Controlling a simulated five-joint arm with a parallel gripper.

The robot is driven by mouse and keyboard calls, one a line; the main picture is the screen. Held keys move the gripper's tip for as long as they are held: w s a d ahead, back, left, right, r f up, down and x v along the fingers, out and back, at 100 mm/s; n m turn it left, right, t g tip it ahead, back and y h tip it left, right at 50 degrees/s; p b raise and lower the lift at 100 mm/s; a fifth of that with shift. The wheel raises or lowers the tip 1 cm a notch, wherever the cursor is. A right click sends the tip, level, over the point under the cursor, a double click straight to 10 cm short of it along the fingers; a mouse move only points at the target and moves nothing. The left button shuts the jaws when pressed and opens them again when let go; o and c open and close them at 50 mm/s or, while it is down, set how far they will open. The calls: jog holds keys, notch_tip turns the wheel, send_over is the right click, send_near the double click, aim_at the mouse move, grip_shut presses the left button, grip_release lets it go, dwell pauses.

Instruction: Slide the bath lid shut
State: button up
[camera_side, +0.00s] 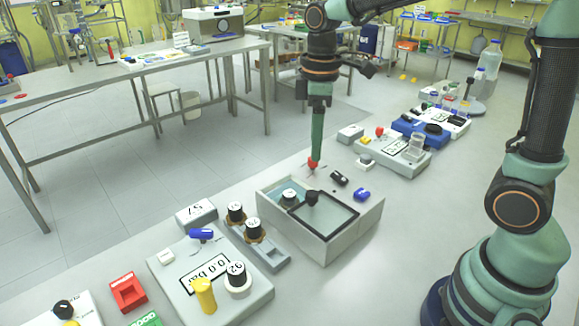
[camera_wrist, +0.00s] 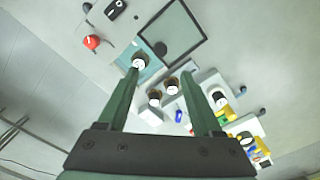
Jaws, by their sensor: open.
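The bath (camera_side: 330,245) is a pale box in the middle of the bench in the side view. Its lid (camera_side: 335,217) is a dark-framed clear panel with a black knob (camera_side: 312,197); it covers the right part of the opening. The left part is uncovered, showing teal water and a white-capped bottle (camera_side: 289,195). The lid also shows at the top of the wrist view (camera_wrist: 172,33), its knob (camera_wrist: 160,48) beside the bottle (camera_wrist: 138,63). My gripper (camera_side: 316,157) points down above the bath's back edge, apart from the lid knob. In the wrist view its fingers (camera_wrist: 158,70) are open and empty.
A red knob (camera_wrist: 92,41), a black switch (camera_side: 340,178) and a blue part (camera_side: 361,194) sit on the bath's rim. A rack with dark-capped bottles (camera_side: 253,229) stands left. A pressure box (camera_side: 230,300) is at the front; instruments (camera_side: 395,155) stand behind right.

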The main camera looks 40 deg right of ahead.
aim_at(312, 193)
notch_tip(312, 193, down, 12)
jog(key=shift+w+f, duration=0.1)
jog(key=shift+f, duration=0.05)
dwell(0.5)
grip_shut()
dwell(1.3)
